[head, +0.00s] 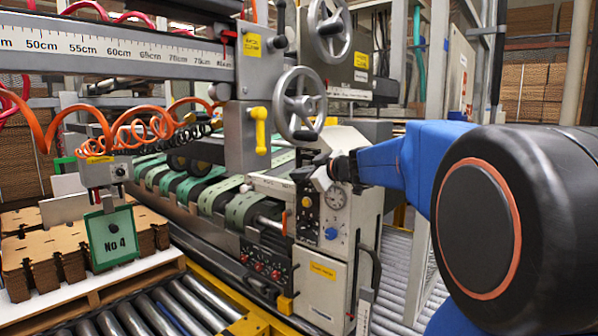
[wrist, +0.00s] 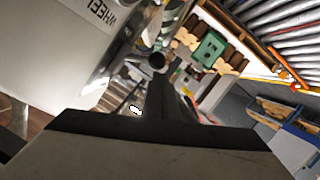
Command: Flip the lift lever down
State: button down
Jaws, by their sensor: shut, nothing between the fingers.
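A yellow lever (head: 261,130) is on the grey column, left of the handwheel. A black-knobbed lever (head: 280,20) stands higher up. No readable label shows which one is the lift lever.
The handwheel (head: 299,104) is close above my gripper. A white panel lettered "WHEEL" (wrist: 65,45) is close at left in the wrist view. Cardboard blanks (head: 60,255) lie on a pallet at left.

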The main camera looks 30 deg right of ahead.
jog(key=shift+f, duration=0.2)
dwell(0.4)
jog(key=shift+r, duration=0.1)
jog(key=s+r, duration=0.5)
jog(key=s, duration=0.5)
jog(key=shift+s+a+r, duration=0.15)
jog(key=shift+s+a, duration=0.05)
jog(key=shift+a, duration=0.25)
jog(key=shift+a, duration=0.1)
jog(key=s+a+f+m+g, duration=0.2)
jog(key=s+a+f+g, duration=0.1)
jog(key=s+a+f, duration=0.4)
jog(key=s+a+f+m+g, duration=0.1)
jog(key=s+a+f+g, duration=0.25)
jog(key=a+f, duration=0.55)
jog(key=s+f+m+g+h, duration=0.3)
jog(key=s+f+m, duration=0.2)
jog(key=s+f, duration=1.2)
jog(key=shift+s+d+f, duration=0.15)
jog(key=shift+s+d, duration=0.1)
